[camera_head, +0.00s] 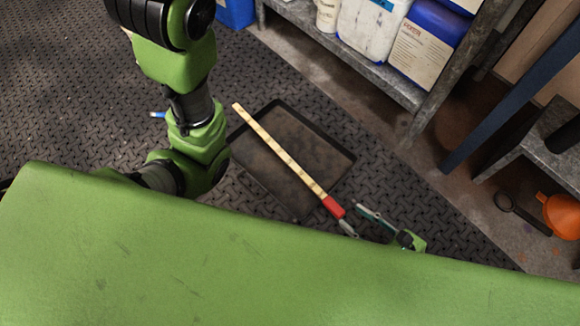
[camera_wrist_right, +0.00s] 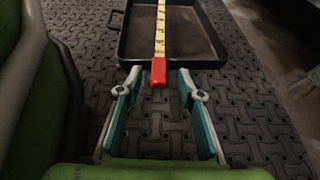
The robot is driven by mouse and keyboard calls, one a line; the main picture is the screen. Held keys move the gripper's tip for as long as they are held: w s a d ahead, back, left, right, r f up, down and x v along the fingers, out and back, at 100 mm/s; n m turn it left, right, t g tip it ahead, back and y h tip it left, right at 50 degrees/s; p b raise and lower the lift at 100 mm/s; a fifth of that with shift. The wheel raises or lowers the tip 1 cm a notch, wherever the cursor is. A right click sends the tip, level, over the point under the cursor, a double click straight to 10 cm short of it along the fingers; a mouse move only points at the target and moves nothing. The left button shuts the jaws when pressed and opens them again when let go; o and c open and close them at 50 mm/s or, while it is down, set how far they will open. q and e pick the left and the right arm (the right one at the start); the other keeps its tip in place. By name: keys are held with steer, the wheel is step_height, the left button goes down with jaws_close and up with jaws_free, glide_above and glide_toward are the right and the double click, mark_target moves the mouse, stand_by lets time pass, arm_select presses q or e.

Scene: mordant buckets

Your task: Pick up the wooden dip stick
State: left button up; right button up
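The wooden dip stick (camera_head: 280,152) is pale with dark marks and a red end. It lies across a dark shallow tray (camera_head: 338,172), and the red end sticks out past the tray's near rim. My right gripper (camera_head: 352,217) is open at the red end. In the right wrist view the stick (camera_wrist_right: 161,30) runs straight ahead, and its red end is between the fingertips of my right gripper (camera_wrist_right: 158,78), with gaps on both sides. The tray also shows in that view (camera_wrist_right: 205,62). I do not see my left gripper.
A metal shelf (camera_head: 375,85) with white and blue containers stands at the back. An orange funnel (camera_head: 562,215) is at the right. A small blue and white thing (camera_head: 157,114) shows beside my arm at the left. The textured floor around the tray is mostly clear.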

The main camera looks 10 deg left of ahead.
mark_target(317, 189)
steer(key=b+x, duration=0.1)
steer(key=x, duration=0.3)
steer(key=b+x, duration=0.1)
steer(key=x, duration=0.4)
steer(key=b+x, duration=0.1)
steer(key=x, duration=0.3)
steer(key=shift+w+a+r, duration=0.2)
steer(key=shift+a+r, duration=0.05)
steer(key=shift+a, duration=0.05)
steer(key=shift+c, duration=0.4)
jaws_close()
